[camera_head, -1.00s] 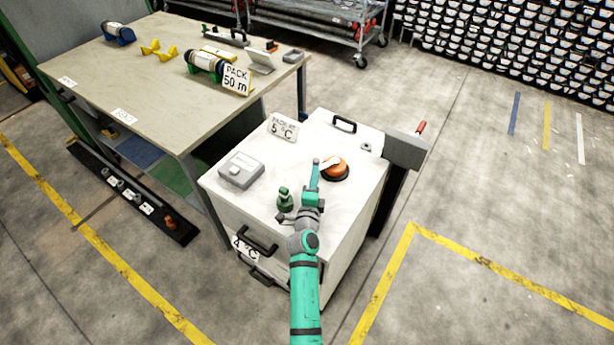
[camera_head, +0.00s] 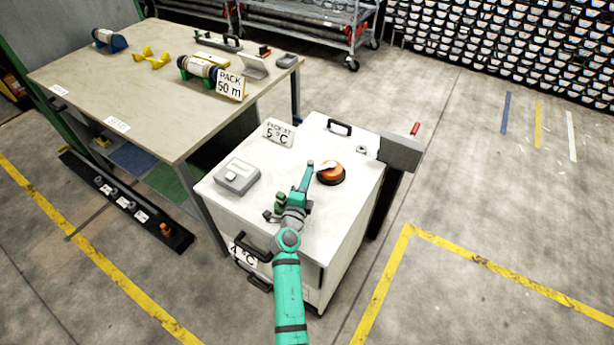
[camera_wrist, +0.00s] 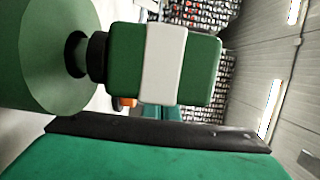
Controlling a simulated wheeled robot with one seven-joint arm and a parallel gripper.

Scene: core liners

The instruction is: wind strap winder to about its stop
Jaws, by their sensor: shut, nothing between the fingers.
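A round orange knob (camera_head: 331,172) with a pale mark sits on a black base on the white cabinet top. A grey plate (camera_head: 398,153) with a red handle (camera_head: 415,129) is at the cabinet's right edge. I cannot tell which of these is the strap winder. My gripper (camera_head: 309,166) is shut and empty, just left of the orange knob; contact is unclear. A green fitting (camera_head: 280,201) stands beside my wrist, partly hidden by it. In the wrist view a green block with a white band (camera_wrist: 165,65) fills the middle, with orange (camera_wrist: 125,102) behind.
A grey box (camera_head: 237,176), a "5 °C" sign (camera_head: 279,132) and a black handle (camera_head: 339,127) are on the cabinet top. A workbench (camera_head: 140,95) with parts and a "50 m" sign (camera_head: 230,85) stands behind left.

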